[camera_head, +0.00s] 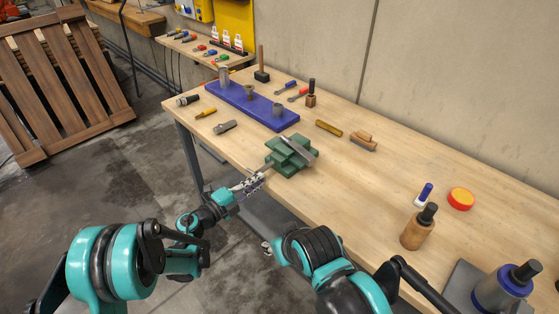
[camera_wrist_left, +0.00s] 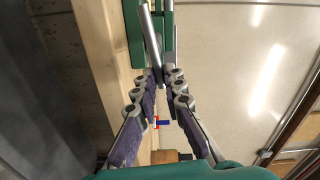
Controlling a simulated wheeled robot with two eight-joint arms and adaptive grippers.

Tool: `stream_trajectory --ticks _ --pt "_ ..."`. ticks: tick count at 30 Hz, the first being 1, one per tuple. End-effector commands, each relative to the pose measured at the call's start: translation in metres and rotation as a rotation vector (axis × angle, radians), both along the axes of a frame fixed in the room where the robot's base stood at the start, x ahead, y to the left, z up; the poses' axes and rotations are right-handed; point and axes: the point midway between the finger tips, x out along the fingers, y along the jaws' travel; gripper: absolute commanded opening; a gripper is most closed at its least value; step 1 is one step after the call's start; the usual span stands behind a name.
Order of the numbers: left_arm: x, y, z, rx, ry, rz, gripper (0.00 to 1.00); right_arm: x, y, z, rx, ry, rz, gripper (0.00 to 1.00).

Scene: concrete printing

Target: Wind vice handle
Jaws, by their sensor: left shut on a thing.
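The green vice (camera_head: 290,157) sits at the front edge of the wooden workbench, with its metal screw and handle end pointing toward me. My left gripper (camera_head: 256,181) is at that handle end, just off the bench edge. In the left wrist view the green vice body (camera_wrist_left: 136,35) and its metal rods (camera_wrist_left: 152,38) are at the top. There my left gripper (camera_wrist_left: 161,82) has its fingers closed in on the rod end. The handle itself is mostly hidden by the fingers. My right arm shows at the bottom centre, but I cannot make out its gripper.
A blue block with metal cylinders (camera_head: 236,100) stands behind the vice. A yellow bar (camera_head: 329,128) and a wooden brush (camera_head: 364,140) lie to its right. Bench centre is clear.

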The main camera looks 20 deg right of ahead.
Motion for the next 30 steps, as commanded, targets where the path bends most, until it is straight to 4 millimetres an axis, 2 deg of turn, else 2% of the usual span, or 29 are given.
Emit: stream_trajectory --ticks 1,4,14,17,21,24,30 --pt "0.0 0.0 -0.006 0.019 -0.048 0.001 0.0 0.0 0.0 -0.008 0.0 0.0 0.0 0.4" --pt "-0.001 0.0 -0.006 0.044 -0.118 0.001 0.0 0.0 0.0 -0.01 0.0 0.0 0.0 0.4" --pt "-0.001 0.0 -0.006 0.056 -0.149 0.001 0.0 0.0 0.0 -0.01 0.0 0.0 0.0 0.4" --pt "0.0 0.0 -0.011 0.092 -0.25 0.001 0.0 0.0 0.0 -0.018 0.0 0.0 0.0 0.4" --pt "0.001 0.001 -0.015 0.156 -0.425 0.001 0.0 0.0 0.0 -0.017 0.0 0.0 0.0 0.4" --pt "0.001 0.001 -0.016 0.181 -0.493 0.001 0.0 0.0 0.0 -0.017 0.0 0.0 0.0 0.4" --pt "0.001 0.001 -0.017 0.186 -0.506 0.001 0.0 0.0 0.0 -0.016 0.0 0.0 0.0 0.4"
